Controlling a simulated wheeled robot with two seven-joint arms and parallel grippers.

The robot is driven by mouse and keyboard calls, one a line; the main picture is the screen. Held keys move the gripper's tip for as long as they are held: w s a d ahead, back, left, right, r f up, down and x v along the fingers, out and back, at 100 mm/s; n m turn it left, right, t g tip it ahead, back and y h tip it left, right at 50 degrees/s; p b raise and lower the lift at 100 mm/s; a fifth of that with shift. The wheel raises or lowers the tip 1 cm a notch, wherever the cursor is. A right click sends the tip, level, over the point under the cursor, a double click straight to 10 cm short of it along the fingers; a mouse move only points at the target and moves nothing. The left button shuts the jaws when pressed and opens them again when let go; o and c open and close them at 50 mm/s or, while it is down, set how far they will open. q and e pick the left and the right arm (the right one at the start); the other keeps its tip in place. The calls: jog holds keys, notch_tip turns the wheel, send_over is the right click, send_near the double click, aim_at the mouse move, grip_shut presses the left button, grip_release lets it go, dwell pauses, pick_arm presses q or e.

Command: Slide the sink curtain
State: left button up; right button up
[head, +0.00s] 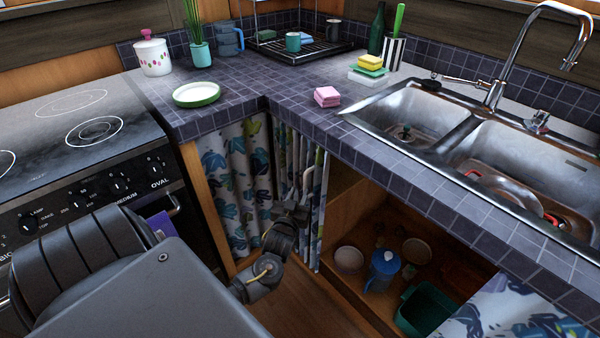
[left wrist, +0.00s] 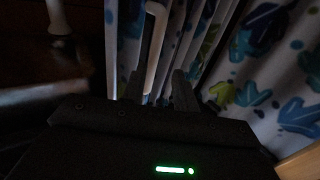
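The sink curtain (head: 322,200), white with blue and green leaf shapes, hangs bunched in narrow folds at the left end of the opening under the sink. A pale upright handle-like strip (head: 308,184) is at the bunched folds. It also shows in the left wrist view (left wrist: 155,50). My left gripper (head: 300,200) is at this strip, low in front of the folds. In the left wrist view its two dark fingers (left wrist: 158,92) stand on either side of the strip; whether they press on it is too dark to tell. My right gripper is not in view.
The open cupboard holds a blue jug (head: 383,270), bowls (head: 349,260) and a green tub (head: 428,308). Another curtain panel (head: 520,318) hangs at lower right. The tiled counter (head: 300,115) overhangs the curtain. The stove (head: 85,150) stands left.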

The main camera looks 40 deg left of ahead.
pick_arm(q)
jog(key=p+v, duration=0.3)
jog(key=v, duration=0.4)
dwell(0.4)
